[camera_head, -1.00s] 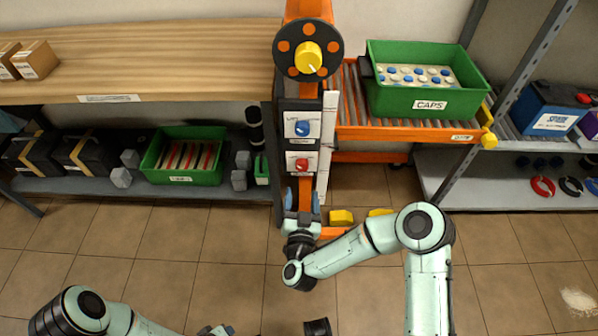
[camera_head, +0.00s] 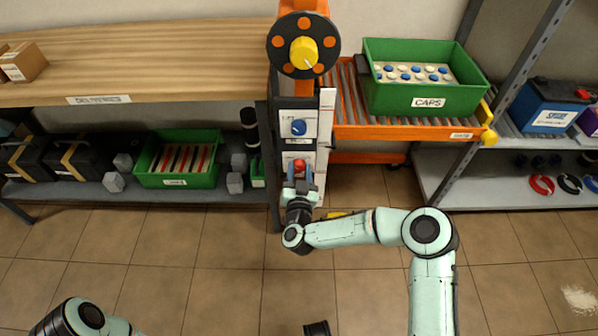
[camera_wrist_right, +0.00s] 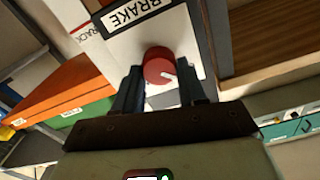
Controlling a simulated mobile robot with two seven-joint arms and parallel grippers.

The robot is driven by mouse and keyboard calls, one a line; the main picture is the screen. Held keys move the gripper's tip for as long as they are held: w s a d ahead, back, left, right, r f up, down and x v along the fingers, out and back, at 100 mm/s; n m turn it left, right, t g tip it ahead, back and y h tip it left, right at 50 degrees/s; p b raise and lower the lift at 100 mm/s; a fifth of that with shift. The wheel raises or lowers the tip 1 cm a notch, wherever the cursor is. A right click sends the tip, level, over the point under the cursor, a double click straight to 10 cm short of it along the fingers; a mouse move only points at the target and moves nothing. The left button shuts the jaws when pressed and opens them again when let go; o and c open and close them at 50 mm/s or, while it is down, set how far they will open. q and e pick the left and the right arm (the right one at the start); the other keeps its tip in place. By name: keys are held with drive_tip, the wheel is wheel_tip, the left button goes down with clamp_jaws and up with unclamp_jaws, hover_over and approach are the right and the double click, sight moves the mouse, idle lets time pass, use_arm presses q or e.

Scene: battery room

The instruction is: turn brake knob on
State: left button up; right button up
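The red brake knob (camera_head: 300,164) is on a white panel of the orange post, below a blue knob (camera_head: 298,127). In the right wrist view the red knob (camera_wrist_right: 158,66) has a white pointer mark and sits by an upside-down "BRAKE" label (camera_wrist_right: 142,14). My right gripper (camera_head: 301,171) is at the red knob. In the right wrist view its two dark fingers (camera_wrist_right: 160,84) are apart, one on each side of the knob's near part. Contact with the knob cannot be told.
A yellow knob (camera_head: 304,52) on a black disc tops the post. A green caps bin (camera_head: 425,98) stands on the roller conveyor to the right. A wooden bench (camera_head: 150,62) is at the left, with a green bin (camera_head: 178,181) on the shelf below.

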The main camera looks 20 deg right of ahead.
drive_tip(key=c, duration=0.4)
use_arm(q)
drive_tip(key=shift+w+r, duration=0.1)
drive_tip(key=shift+w, duration=0.05)
use_arm(e)
drive_tip(key=m, duration=0.3)
drive_tip(key=shift+m+p, duration=0.3)
drive_tip(key=shift+p, duration=0.1)
drive_tip(key=m, duration=0.3)
drive_tip(key=shift+f+m, duration=0.1)
drive_tip(key=shift+m, duration=0.3)
drive_tip(key=m, duration=0.4)
drive_tip(key=shift+f, duration=0.1)
use_arm(q)
drive_tip(key=shift+b, duration=0.35)
use_arm(e)
drive_tip(key=m, duration=0.6)
drive_tip(key=shift+f, duration=0.1)
drive_tip(key=shift+m, duration=0.4)
